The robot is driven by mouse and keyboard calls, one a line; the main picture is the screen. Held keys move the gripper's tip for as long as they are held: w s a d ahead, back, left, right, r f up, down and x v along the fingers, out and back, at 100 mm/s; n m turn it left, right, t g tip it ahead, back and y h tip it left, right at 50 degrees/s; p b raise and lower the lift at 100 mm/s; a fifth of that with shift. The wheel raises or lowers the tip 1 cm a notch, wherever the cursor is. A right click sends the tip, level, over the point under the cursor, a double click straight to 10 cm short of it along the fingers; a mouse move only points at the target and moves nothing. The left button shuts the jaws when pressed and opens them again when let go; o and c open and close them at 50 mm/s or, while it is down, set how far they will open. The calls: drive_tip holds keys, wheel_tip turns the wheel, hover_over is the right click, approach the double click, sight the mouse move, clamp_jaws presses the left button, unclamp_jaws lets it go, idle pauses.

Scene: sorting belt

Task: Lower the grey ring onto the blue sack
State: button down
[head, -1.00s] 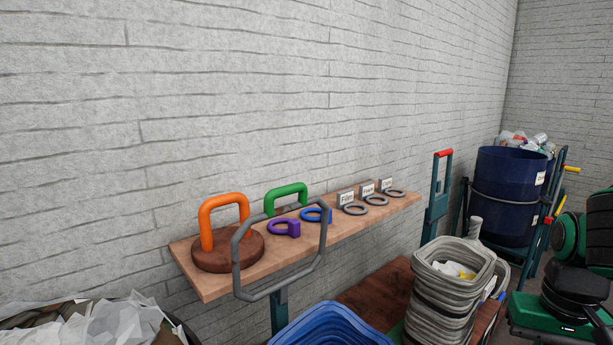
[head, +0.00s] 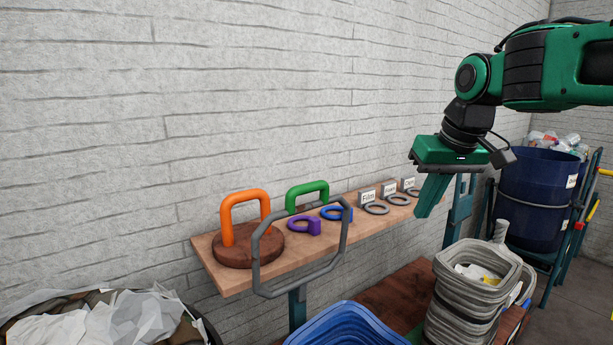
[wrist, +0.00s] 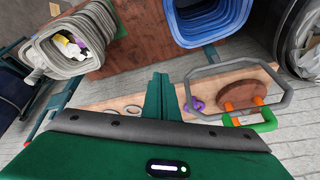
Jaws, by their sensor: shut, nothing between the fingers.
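The grey ring (head: 256,263) is a large eight-sided loop standing upright at the front edge of a wooden shelf; it also shows in the wrist view (wrist: 187,94). The blue sack (head: 345,326) has a wide, folded-looking rim and sits low in front of the shelf, partly cut off by the frame; the wrist view shows it at the top (wrist: 208,28). My gripper (head: 429,208) is shut and empty, pointing down near the shelf's right end. It is apart from the ring, to its right in the head view. What holds the ring up is unclear.
The shelf (head: 222,281) carries an orange handle (head: 245,200) on a round brown base, a green handle (head: 307,190), purple and blue rings, and small grey rings by label cards. A grey sack (head: 470,290) with waste stands right of the blue one. A dark blue barrel (head: 538,200) is behind.

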drive_tip(key=w+a+r+n+t+y, duration=0.1)
drive_tip(key=w+a+r+n, duration=0.1)
drive_tip(key=a+r, duration=0.35)
drive_tip(key=w+a+r+n+y, duration=0.1)
drive_tip(key=w+a+r+n, duration=0.15)
drive_tip(key=a, duration=0.65)
drive_tip(key=w+a+r+n+t+y, duration=0.1)
drive_tip(key=a+r, duration=0.4)
drive_tip(key=a, duration=0.3)
drive_tip(key=shift+w+a+f, duration=0.1)
drive_tip(key=shift+w+f, duration=0.2)
drive_tip(key=shift+f, duration=1.15)
drive_tip(key=shift+w+a+f, duration=0.1)
drive_tip(key=shift+w+f, duration=0.2)
drive_tip(key=shift+f, duration=1.15)
drive_tip(key=shift+w+a+f, duration=0.1)
drive_tip(key=shift+w+f, duration=0.2)
drive_tip(key=shift+f, duration=1.15)
